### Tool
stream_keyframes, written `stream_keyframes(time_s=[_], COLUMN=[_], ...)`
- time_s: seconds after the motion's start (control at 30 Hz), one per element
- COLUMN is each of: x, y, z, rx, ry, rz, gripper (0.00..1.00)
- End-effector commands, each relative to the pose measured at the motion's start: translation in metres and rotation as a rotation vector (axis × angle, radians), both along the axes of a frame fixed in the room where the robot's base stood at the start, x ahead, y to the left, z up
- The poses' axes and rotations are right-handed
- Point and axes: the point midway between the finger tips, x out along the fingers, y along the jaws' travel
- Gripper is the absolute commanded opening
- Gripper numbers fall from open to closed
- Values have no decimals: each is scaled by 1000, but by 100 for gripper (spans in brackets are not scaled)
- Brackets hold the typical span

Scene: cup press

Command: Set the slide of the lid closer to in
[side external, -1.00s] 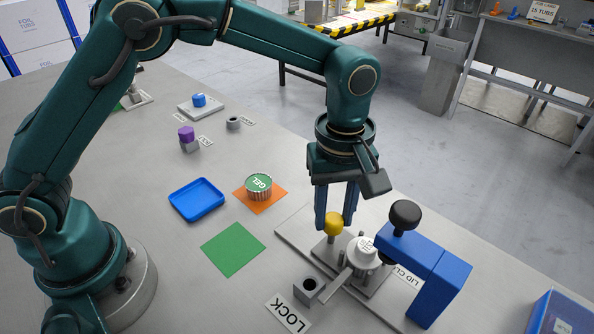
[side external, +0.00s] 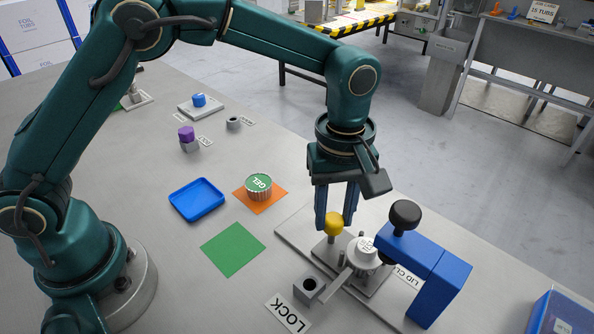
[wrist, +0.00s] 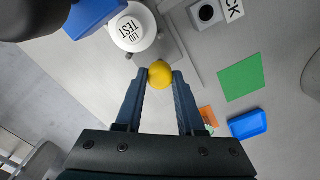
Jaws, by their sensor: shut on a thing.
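The lid closer is a blue frame (side external: 437,270) with a black knob (side external: 406,214) on top, standing on a grey base plate (side external: 292,237). Its slide carries a yellow knob (side external: 334,224). A white lidded cup (side external: 363,250) marked with text sits on the slide plate, beside the blue frame rather than fully beneath its arm. My gripper (side external: 337,219) points down, its fingers shut on the yellow knob. In the wrist view the yellow knob (wrist: 160,74) sits between both blue fingertips, and the cup lid (wrist: 132,28) reads "LID TEST". The slide's underside is hidden.
A grey block with a hole (side external: 309,288) stands by the LOCK label (side external: 288,313). A green square (side external: 233,249), blue tray (side external: 197,200) and GEL tin (side external: 259,186) on an orange square lie to the left. A blue bin (side external: 562,315) is at lower right.

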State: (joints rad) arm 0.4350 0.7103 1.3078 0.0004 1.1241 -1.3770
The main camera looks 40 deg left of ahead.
Motion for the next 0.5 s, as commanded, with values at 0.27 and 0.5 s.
stream_keyframes(time_s=[0.27, 0.5], x=[1, 0], y=[-28, -39], z=[1, 1], rx=[-4, -5], ry=[-3, -4], rz=[-3, 0], gripper=[0, 0])
